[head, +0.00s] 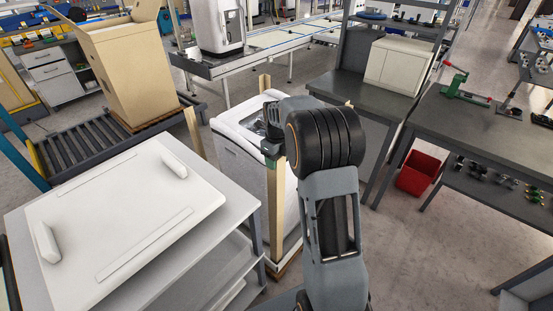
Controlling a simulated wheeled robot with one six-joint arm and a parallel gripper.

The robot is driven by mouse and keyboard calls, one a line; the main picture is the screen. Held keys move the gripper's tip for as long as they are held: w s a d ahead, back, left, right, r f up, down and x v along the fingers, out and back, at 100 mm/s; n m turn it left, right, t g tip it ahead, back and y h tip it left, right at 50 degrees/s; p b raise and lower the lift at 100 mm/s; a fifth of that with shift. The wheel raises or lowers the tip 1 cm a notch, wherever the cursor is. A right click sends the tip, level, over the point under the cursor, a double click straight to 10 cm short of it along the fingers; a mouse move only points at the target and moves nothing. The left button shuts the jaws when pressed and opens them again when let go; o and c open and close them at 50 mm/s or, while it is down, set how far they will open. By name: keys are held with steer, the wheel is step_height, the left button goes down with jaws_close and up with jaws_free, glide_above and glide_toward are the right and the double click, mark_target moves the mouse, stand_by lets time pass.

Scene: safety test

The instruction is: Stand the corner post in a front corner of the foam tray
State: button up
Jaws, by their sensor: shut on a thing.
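My gripper (272,147) is shut on a pale wooden corner post (277,205), near its top. The post is upright at the near corner of a white appliance (241,155). Its lower end is by the rim of the foam tray (292,246) under the appliance; I cannot tell whether it touches the tray. Another wooden post (193,132) stands at the appliance's left corner, and one (265,82) stands behind it. My arm hides much of the appliance's right side and the tray.
A table (232,208) with a white foam lid (120,222) stands close on the left. A roller conveyor (90,145) with a tall cardboard box (135,72) is behind it. Grey workbenches (480,130) and a red bin (417,174) stand right. Floor at the lower right is clear.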

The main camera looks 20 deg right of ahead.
steer(key=shift+f, duration=0.4)
stand_by(0.6)
steer(key=o, duration=1.6)
steer(key=shift+o, duration=0.2)
steer(key=shift+r, duration=0.1)
step_height(320, 180, up, 7)
steer(key=p, duration=0.5)
